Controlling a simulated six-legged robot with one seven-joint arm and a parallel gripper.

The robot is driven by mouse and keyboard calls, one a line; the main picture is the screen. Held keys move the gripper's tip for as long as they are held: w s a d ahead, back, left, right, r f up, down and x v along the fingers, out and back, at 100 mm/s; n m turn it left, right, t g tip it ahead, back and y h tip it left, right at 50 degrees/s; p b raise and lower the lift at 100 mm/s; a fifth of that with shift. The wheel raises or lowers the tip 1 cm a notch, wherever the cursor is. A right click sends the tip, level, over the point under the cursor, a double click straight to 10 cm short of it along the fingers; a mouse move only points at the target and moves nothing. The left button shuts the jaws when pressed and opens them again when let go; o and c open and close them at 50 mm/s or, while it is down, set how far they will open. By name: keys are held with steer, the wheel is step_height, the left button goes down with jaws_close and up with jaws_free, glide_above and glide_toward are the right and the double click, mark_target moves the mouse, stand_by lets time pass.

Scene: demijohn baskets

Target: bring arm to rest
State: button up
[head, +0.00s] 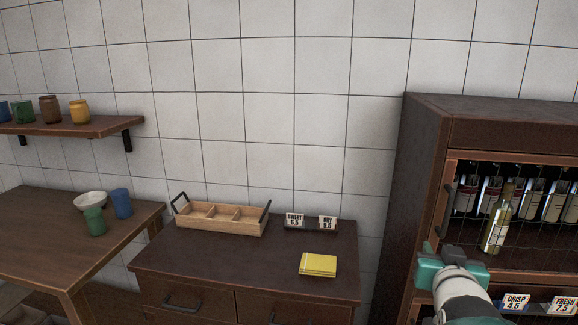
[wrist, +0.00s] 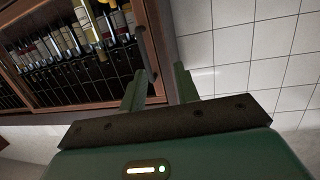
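My gripper (head: 432,255) is raised at the lower right of the head view, in front of the dark wooden wine cabinet (head: 424,180). In the wrist view its two green fingers (wrist: 160,82) stand apart with nothing between them. Behind them are the cabinet's side edge and the tiled wall. A pale yellow-green bottle (head: 497,218) stands upright at the cabinet front, to the right of my gripper and apart from it.
A dark dresser (head: 200,258) holds a divided wooden basket (head: 222,227), price signs (head: 310,222) and a yellow cloth (head: 318,265). A table (head: 40,225) with a bowl and cups stands left, below a shelf (head: 90,126) of mugs. More bottles (head: 530,197) lie in the cabinet.

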steer(key=s+a+f+n+g+y, duration=0.2)
steer(key=s+a+f+g, duration=0.2)
steer(key=s+a, duration=0.3)
steer(key=s+a+f+n+g+y, duration=0.2)
steer(key=s+a+f+g+y, duration=0.1)
steer(key=s+a, duration=0.5)
steer(key=shift+s+a+f+g, duration=0.3)
steer(key=shift+a+f+g, duration=0.2)
steer(key=shift+g, duration=0.7)
